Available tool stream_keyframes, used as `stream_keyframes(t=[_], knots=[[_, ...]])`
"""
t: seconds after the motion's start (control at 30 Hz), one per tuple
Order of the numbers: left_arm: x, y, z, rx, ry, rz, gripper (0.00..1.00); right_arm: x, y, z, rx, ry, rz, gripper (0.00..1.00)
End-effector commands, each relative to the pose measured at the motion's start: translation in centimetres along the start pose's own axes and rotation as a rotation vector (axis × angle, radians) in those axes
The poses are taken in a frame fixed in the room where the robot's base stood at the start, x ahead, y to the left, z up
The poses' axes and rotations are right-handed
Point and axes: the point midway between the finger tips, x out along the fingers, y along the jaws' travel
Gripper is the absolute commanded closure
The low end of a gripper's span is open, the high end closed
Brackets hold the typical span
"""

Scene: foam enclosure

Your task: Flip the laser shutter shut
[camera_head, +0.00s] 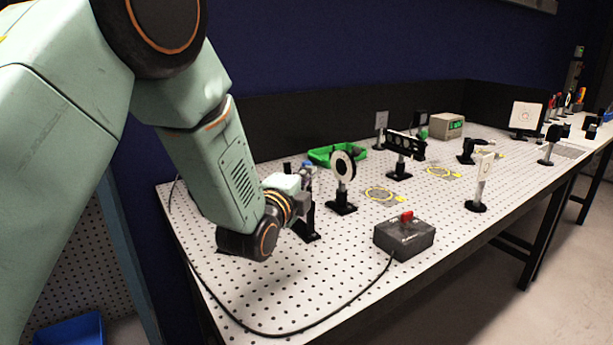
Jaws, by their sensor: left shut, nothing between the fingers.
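A dark box with a red switch (406,217) on top stands near the front edge of the table; its lettering is too small to read. A black cable runs from it. I cannot tell for certain which part is the laser shutter. My left arm reaches in from the left, and its gripper (308,178) is shut and empty, over the left part of the table. My own wrist hides part of this area. My right gripper is not in view.
The cable (330,314) loops across the clear front left. A dark wall panel stands behind.

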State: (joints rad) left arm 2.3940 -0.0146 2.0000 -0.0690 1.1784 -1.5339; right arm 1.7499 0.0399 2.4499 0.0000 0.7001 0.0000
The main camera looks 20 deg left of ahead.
Motion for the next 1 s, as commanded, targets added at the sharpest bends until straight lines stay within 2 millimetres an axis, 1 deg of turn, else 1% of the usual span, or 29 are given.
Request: stream_keyframes(t=[0.13, 0.3, 0.43, 1.0], knots=[[0.7, 0.0, 1.1, -0.004, -0.003, 0.000, 1.00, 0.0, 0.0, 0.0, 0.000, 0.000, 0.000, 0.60], [2.1, 0.0, 3.1, -0.004, -0.003, -0.002, 1.00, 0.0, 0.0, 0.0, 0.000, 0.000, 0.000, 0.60], [2.7, 0.0, 4.1, -0.001, -0.001, 0.000, 1.00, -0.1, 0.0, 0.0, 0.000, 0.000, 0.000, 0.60], [2.9, 0.0, 4.1, 0.000, 0.000, 0.000, 1.00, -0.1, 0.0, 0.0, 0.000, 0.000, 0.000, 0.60]])
